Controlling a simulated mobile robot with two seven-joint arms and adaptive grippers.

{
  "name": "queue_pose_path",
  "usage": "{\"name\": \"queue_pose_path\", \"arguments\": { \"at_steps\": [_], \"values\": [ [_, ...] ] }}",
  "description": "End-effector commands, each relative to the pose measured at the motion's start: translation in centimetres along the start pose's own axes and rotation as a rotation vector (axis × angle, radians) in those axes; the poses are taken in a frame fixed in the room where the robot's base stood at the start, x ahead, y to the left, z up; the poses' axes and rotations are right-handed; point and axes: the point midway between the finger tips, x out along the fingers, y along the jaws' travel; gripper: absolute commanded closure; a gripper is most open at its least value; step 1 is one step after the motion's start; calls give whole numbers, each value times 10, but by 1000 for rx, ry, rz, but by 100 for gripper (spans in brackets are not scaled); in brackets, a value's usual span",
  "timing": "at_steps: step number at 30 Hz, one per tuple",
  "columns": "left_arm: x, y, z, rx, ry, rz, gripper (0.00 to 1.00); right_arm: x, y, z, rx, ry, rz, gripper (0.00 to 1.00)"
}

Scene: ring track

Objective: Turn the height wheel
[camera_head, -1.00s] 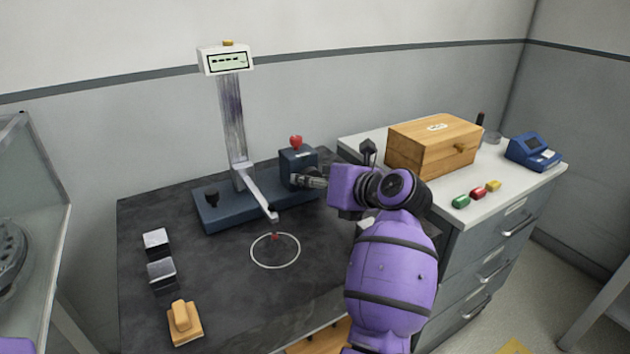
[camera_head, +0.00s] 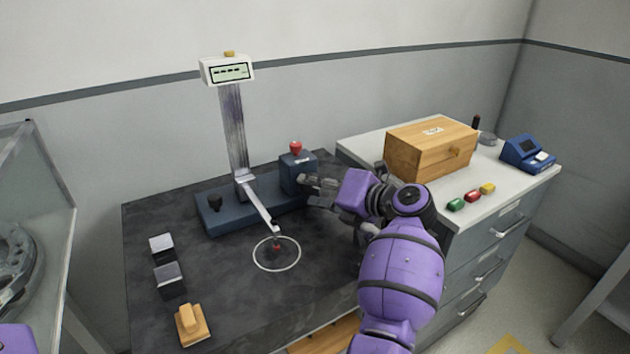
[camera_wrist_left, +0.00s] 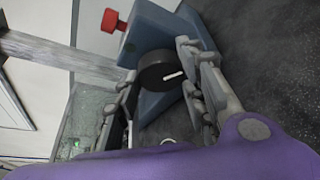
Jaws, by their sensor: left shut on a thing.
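The height wheel (camera_wrist_left: 157,68) is a black disc with a white mark, on the side of a blue block (camera_wrist_left: 150,32) in the left wrist view. The same blue block (camera_head: 298,174) stands at the right end of the stand's base in the head view. My left gripper (camera_head: 312,184) reaches the block's front right side, and its fingers hide the wheel there. In the left wrist view the gripper (camera_wrist_left: 158,72) has one finger on each side of the wheel and is shut on it. My right gripper is not in view.
The stand has a column (camera_head: 235,130), a display (camera_head: 228,71), a slanted arm (camera_head: 260,205) and a red knob (camera_head: 295,147). Metal blocks (camera_head: 169,280) and a wooden block (camera_head: 191,324) lie at the left. A wooden box (camera_head: 425,152) stands on the right cabinet.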

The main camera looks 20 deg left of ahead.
Motion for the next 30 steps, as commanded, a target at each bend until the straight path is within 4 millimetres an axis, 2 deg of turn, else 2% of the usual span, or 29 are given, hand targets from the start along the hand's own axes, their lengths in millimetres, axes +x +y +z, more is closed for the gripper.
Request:
{"name": "queue_pose_path", "arguments": {
  "at_steps": [9,10,13,23,26,30],
  "values": [
    [1,1,0,16,-1,12,88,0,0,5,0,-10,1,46],
    [1,1,0,16,-1,12,58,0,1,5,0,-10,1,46],
    [1,1,0,15,-1,11,45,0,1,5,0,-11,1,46],
    [-1,0,0,15,-2,8,45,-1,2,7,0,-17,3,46],
    [-10,-1,0,15,-2,6,45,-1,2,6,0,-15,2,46],
    [-34,-1,0,14,-2,4,45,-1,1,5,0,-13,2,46]
  ]
}}
